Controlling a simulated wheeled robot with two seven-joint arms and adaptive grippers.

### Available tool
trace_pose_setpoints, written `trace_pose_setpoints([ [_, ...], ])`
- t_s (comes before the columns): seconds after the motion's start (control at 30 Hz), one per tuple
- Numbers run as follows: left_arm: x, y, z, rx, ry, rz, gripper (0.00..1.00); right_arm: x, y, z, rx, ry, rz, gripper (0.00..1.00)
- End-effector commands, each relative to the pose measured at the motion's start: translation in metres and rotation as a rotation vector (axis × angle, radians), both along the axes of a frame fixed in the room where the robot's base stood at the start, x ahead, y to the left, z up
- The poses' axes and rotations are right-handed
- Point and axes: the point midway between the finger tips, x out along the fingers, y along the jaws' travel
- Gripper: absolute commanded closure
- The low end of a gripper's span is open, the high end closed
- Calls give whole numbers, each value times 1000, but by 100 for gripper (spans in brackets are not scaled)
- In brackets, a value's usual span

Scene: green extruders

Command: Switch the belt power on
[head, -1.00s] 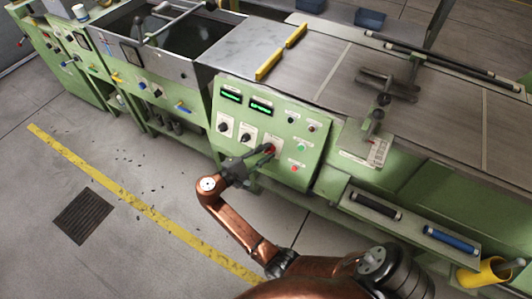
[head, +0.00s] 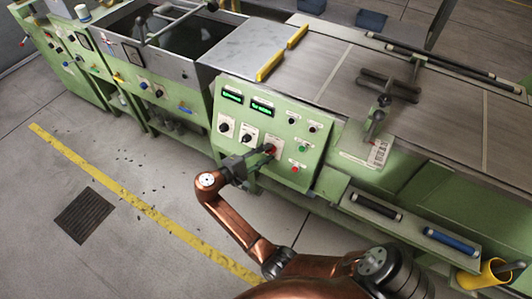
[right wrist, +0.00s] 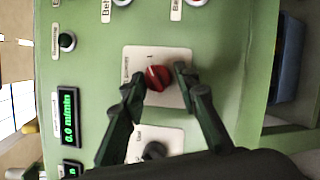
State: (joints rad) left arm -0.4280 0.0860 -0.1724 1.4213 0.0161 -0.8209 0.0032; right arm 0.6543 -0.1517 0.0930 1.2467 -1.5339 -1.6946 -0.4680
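The green control panel (head: 262,128) stands on the front of the belt machine. A red rotary knob (right wrist: 158,78) on a pale plate (right wrist: 184,97) sits on it; the knob also shows in the head view (head: 271,149). My right gripper (head: 266,153) is at this knob. In the right wrist view its two dark fingers (right wrist: 158,80) stand apart on either side of the knob, with a small visible gap. Whether a finger touches it I cannot tell. A lit green display (right wrist: 69,118) reads about 0.0 m/min. My left gripper is not in view.
Black knobs (head: 246,138) sit left of the red one; a green button (head: 302,148) and a red button (head: 295,169) sit to its right. The belt (head: 330,60) lies above the panel. A tray (head: 411,230) juts out at right. Open floor lies in front.

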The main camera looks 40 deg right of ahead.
Motion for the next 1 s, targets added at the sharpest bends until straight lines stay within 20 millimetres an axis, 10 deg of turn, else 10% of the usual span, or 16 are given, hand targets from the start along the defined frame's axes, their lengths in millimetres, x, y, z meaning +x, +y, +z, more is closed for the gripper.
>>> trace_pose_setpoints([
  [0.53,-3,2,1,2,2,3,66,1,6,3,-2,-2,2,59],
  [1.0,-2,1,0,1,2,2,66,-3,93,20,-2,-1,2,59],
])
